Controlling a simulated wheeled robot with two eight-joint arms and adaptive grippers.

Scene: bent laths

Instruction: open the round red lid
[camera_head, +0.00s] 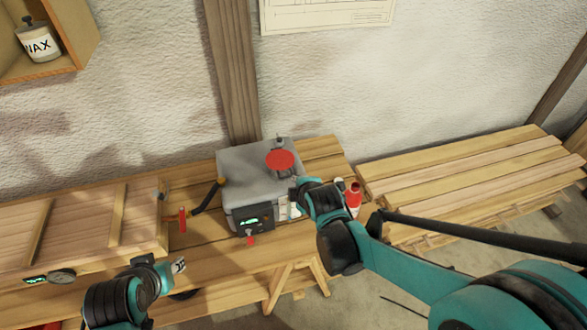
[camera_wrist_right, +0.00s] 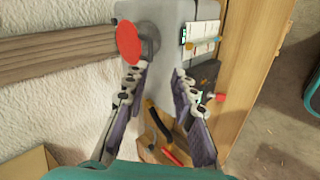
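The round red lid (camera_head: 280,160) is at the top of a grey metal box (camera_head: 250,160) on the wooden bench. My right gripper (camera_head: 297,198) is beside the box's right front, in front of and below the lid. In the right wrist view its two fingers (camera_wrist_right: 158,82) are spread with nothing between them, and the lid is beyond the left fingertip, apart from it. My left gripper (camera_head: 178,266) is low at the bench's front; its fingers are too small to read.
A black control panel (camera_head: 252,219) with a green display and red knob is on the box's front. A red bottle (camera_head: 353,197) stands right of the box. Black-handled pliers (camera_head: 207,197) and a red object (camera_head: 182,220) are to its left. A slatted bench (camera_head: 460,180) is right.

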